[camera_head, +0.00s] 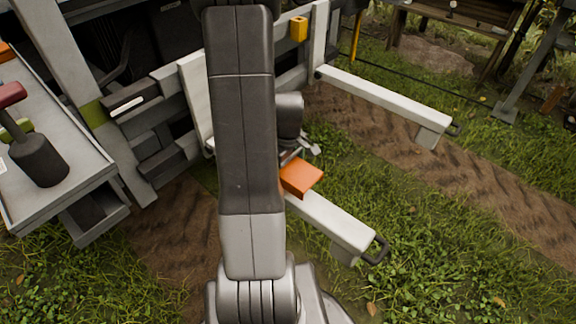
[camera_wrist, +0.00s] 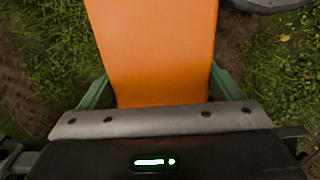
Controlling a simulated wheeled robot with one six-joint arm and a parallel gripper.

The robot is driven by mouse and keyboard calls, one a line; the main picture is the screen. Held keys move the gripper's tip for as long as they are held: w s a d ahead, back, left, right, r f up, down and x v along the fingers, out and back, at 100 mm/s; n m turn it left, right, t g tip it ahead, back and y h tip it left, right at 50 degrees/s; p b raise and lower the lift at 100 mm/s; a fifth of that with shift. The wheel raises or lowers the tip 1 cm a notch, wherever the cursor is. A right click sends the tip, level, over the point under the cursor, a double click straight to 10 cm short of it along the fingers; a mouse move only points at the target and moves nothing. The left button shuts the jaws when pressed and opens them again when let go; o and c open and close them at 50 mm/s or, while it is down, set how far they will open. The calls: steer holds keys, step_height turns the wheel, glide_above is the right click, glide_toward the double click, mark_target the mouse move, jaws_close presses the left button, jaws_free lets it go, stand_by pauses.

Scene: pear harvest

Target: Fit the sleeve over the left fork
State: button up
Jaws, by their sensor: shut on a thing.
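The orange sleeve (camera_head: 302,177) shows in the head view beside my arm, over the inner part of the near white fork (camera_head: 330,226). I cannot tell whether it is around this fork or only above it. The far white fork (camera_head: 385,101) is bare along its visible length. In the wrist view the sleeve (camera_wrist: 155,45) fills the middle and runs out of the top edge. My gripper (camera_wrist: 160,88) is shut on it, with a green finger at each side. In the head view my arm hides the near fork's root and most of the gripper.
A grey bench (camera_head: 75,165) with a dark-based, red-topped tool (camera_head: 38,155) stands at the left. A yellow block (camera_head: 299,28) sits on the rail behind the forks. Dark loops cap the fork ends. Grass and bare soil lie open at the right.

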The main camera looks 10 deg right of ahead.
steer(key=shift+f+b, duration=2.65)
steer(key=shift+f, duration=1.05)
steer(key=o, duration=0.9)
steer(key=shift+o, duration=0.2)
steer(key=shift+r+p, duration=2.8)
steer(key=shift+r, duration=0.75)
steer(key=shift+f, duration=0.2)
steer(key=shift+f+b, duration=2.7)
steer(key=shift+f, duration=0.5)
steer(key=shift+r, duration=0.1)
